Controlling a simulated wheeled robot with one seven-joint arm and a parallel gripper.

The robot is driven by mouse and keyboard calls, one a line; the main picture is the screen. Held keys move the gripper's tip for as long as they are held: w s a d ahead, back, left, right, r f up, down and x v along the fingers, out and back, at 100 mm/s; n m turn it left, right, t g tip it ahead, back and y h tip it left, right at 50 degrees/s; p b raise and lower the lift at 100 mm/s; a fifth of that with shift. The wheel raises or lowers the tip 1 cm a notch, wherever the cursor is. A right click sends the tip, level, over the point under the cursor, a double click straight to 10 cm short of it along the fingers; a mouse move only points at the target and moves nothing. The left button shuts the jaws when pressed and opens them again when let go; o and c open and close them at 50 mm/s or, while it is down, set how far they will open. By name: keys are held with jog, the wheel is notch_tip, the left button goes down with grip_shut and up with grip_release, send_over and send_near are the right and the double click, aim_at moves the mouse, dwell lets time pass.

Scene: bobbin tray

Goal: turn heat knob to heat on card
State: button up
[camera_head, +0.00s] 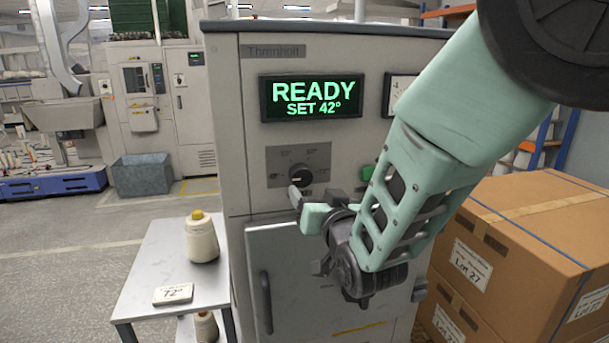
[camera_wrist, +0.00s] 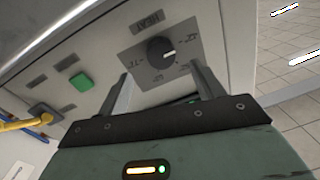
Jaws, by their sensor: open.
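The black heat knob (camera_head: 300,175) sits on a grey dial plate on the machine's front; in the wrist view the knob (camera_wrist: 160,50) carries a pale pointer mark toward the right. The dial's numbers are too small to read surely. The display (camera_head: 311,98) reads "READY SET 42°". The card (camera_head: 173,293) on the small table reads "72°". My gripper (camera_head: 316,194) is open just below and in front of the knob. In the wrist view its two fingers (camera_wrist: 163,86) stand either side of the dial's lower part, with the knob beyond the tips and nothing between them.
A green button (camera_wrist: 81,80) is beside the dial plate. A cabinet door with a dark handle (camera_head: 265,302) is below. A yellow-tipped thread cone (camera_head: 202,238) stands on the white table (camera_head: 150,258) at left. Cardboard boxes (camera_head: 540,225) fill the right side.

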aim_at(303, 180)
jog(key=p+x, duration=0.2)
jog(key=x, duration=0.5)
jog(key=shift+f, duration=0.1)
jog(key=c, duration=1)
